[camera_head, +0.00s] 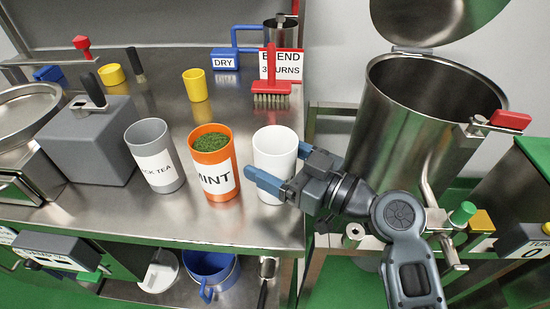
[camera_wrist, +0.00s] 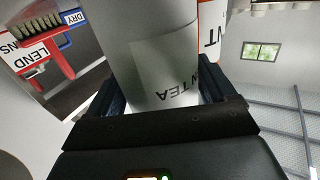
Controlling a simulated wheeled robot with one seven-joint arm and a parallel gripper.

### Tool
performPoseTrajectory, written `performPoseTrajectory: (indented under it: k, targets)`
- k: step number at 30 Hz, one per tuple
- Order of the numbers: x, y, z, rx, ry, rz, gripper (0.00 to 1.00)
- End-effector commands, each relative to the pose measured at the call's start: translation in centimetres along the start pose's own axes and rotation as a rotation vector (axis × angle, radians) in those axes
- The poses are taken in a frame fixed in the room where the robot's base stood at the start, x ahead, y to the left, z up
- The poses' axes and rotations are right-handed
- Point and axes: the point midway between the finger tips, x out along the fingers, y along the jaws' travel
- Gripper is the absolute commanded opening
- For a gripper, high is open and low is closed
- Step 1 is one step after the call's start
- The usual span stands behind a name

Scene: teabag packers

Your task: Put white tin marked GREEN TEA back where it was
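The white tin (camera_head: 273,150) is upright at the right end of a row of tins on the steel bench. It looks empty inside. My gripper (camera_head: 276,166) reaches in from the right with one blue finger across the tin's near side and the other behind it. In the wrist view the tin (camera_wrist: 165,60) fills the space between the fingers, and both look pressed against it. Its label reads "N TEA" upside down, partly hidden by my gripper (camera_wrist: 165,100). Whether its base touches the bench is hard to tell.
The orange MINT tin (camera_head: 211,165), full of green leaves, stands close on the left, with a grey tin (camera_head: 155,157) beyond it. A red brush (camera_head: 270,89) and BLEND sign (camera_head: 292,68) stand behind. A large steel drum (camera_head: 410,120) with a raised lid is on the right.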

Motion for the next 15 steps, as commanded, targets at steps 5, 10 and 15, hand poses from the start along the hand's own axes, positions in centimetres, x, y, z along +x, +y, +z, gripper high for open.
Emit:
performPoseTrajectory:
  k: [5, 10, 15]
  targets:
    - [0.0, 0.0, -0.05, 0.0, 0.0, 0.0, 1.0]
    - [0.0, 0.0, -0.06, 0.0, 0.0, 0.0, 1.0]
    - [0.0, 0.0, -0.61, 0.0, 0.0, 0.0, 1.0]
